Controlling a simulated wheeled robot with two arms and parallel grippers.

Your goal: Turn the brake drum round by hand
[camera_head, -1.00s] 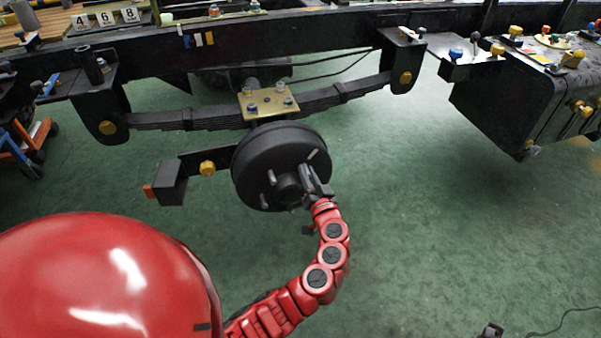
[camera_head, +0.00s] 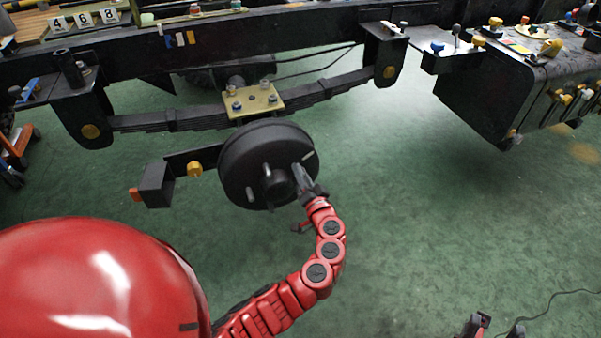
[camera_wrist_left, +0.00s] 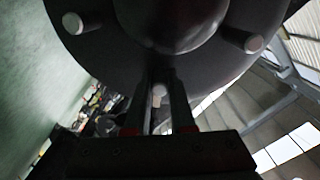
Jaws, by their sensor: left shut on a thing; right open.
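The black brake drum (camera_head: 240,160) hangs below the gold plate on the leaf spring, its hub (camera_head: 279,184) and several studs facing me. My left gripper (camera_head: 302,177) is at the drum's face, right of the hub. In the left wrist view, the left gripper (camera_wrist_left: 160,95) has its fingers on both sides of one stud (camera_wrist_left: 158,92), shut on it, with the drum (camera_wrist_left: 105,45) close above. My right gripper (camera_head: 478,322) is open, partly visible at the bottom edge, far from the drum.
The leaf spring (camera_head: 165,120) and chassis rail (camera_head: 270,40) run above the drum. A black block on an arm (camera_head: 156,185) juts out left of it. A black box (camera_head: 490,95) hangs at the upper right. The green floor right of the drum is clear, apart from a cable (camera_head: 560,295).

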